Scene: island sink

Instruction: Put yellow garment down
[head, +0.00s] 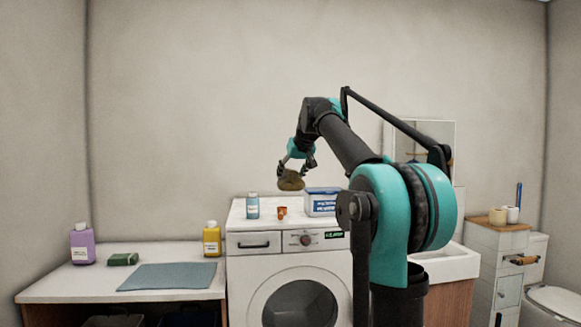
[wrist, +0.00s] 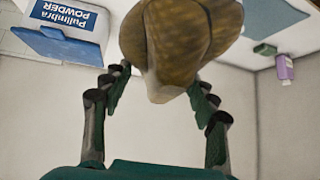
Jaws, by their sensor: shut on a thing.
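The yellow garment (head: 290,180) is a small bunched, brownish-yellow bundle held in the air above the washing machine's top. In the wrist view the garment (wrist: 175,45) fills the top middle, between the two fingers. My gripper (head: 296,168) is shut on it, with a finger on each side. The gripper also shows in the wrist view (wrist: 157,90). The garment hangs clear of the surfaces below in the head view.
The washing machine (head: 244,216) carries a blue bottle (head: 252,206), a small orange item (head: 282,212) and a powder box (head: 322,202). The left counter (head: 75,289) holds a grey-blue cloth (head: 168,276), purple bottle (head: 82,245), green sponge (head: 123,259) and yellow bottle (head: 212,240). A sink (head: 455,263) is right.

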